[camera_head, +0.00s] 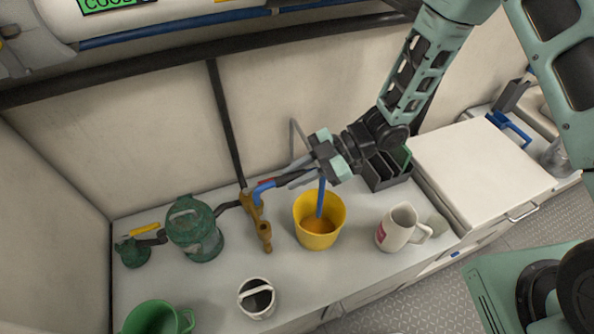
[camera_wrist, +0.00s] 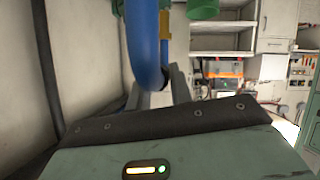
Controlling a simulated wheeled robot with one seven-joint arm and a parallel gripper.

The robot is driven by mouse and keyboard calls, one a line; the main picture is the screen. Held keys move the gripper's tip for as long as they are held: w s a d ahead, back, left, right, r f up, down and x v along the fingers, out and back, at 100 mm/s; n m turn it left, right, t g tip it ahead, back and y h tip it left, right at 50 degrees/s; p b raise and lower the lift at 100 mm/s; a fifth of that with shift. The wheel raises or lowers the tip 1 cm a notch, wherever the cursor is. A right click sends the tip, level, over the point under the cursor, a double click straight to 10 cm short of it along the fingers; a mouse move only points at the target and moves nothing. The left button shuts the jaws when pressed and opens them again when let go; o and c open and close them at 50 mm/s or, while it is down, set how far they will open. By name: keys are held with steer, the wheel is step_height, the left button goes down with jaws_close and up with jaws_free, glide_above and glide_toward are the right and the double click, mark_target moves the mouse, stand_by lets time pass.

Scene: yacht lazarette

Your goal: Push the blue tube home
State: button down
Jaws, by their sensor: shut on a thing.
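The blue tube (camera_head: 262,187) shows in the head view as a short bent end beside an upright brass fitting (camera_head: 264,232), with a red band near it. Whether the tube end is seated on the fitting cannot be made out. My gripper (camera_head: 284,180) reaches in from the right, its fingers shut on the tube. In the wrist view the tube (camera_wrist: 145,45) looms large and curves down to between the grey fingers (camera_wrist: 160,88). A blue length (camera_head: 321,197) also hangs below my gripper into a yellow bucket (camera_head: 318,240).
A green pump-like body (camera_head: 193,228) stands left of the fitting. A white mug (camera_head: 398,228), a dark-filled cup (camera_head: 257,298) and a green mug (camera_head: 158,318) stand on the pale counter (camera_head: 220,280). A dark divided caddy (camera_head: 385,172) is behind, right of the bucket.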

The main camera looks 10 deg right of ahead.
steer(key=shift+f, duration=0.1)
steer(key=shift+f+b, duration=2.15)
steer(key=shift+f, duration=0.65)
steer(key=shift+f+b, duration=1.6)
steer(key=shift+f, duration=0.6)
steer(key=shift+r, duration=0.2)
